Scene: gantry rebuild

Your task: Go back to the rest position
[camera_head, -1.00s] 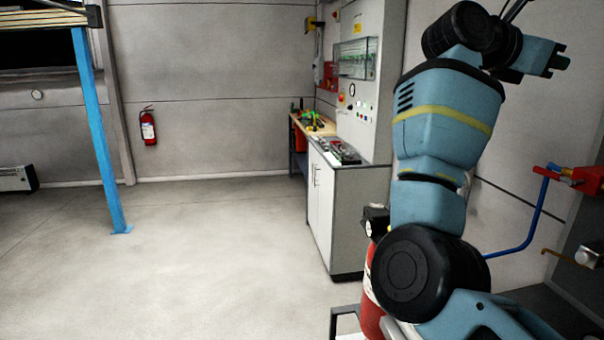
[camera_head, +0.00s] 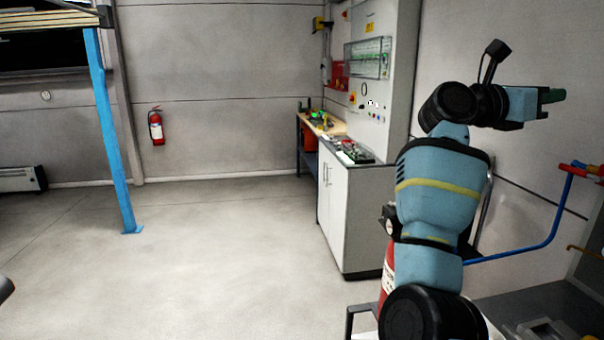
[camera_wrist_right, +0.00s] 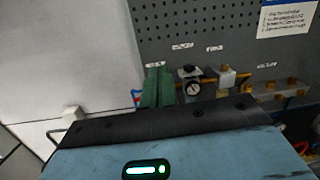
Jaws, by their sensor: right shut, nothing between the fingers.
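My right arm rises at the right of the head view, folded upward. In the right wrist view the green fingers (camera_wrist_right: 157,88) are side by side in front of a grey perforated panel. My left gripper does not show; only a small dark shape is at the left edge of the head view.
A white cabinet (camera_head: 345,215) with a control panel (camera_head: 385,95) stands left of my arm. A workbench (camera_head: 325,127) is behind it. A blue post (camera_head: 112,140) stands at left. Open floor fills the middle.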

